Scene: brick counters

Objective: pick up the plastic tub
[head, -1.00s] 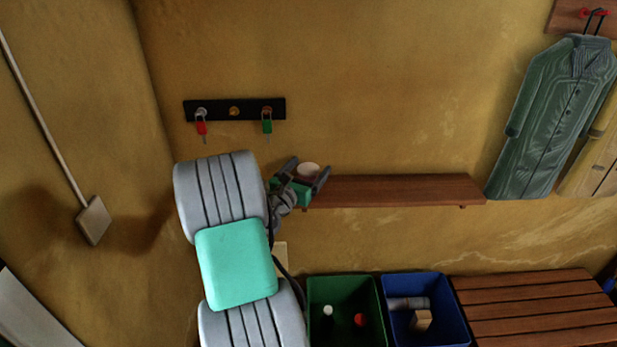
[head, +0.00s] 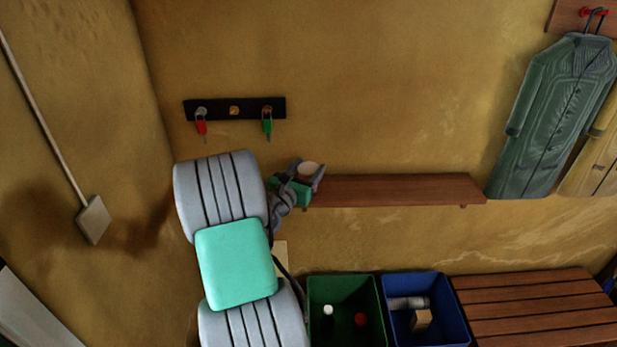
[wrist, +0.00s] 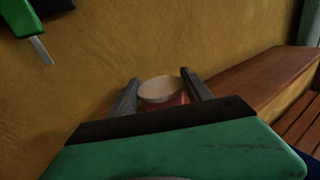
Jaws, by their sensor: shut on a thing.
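The plastic tub (head: 307,169) is small, with a pale round top; in the wrist view its top (wrist: 160,89) is cream and its side below is reddish. It is at the left end of the wooden wall shelf (head: 400,189). My gripper (head: 306,173) is shut on the tub, with one grey finger on each side of it. In the wrist view the fingers (wrist: 160,91) flank the tub just beyond the green gripper body. The tub's lower part is hidden behind that body, so I cannot tell whether it touches the shelf.
A black key rack (head: 234,109) with red and green tagged keys hangs above. A green bin (head: 345,285) and a blue bin (head: 412,281) holding things stand below, beside a slatted bench (head: 530,305). A green coat (head: 556,120) hangs at right. The shelf's right part is bare.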

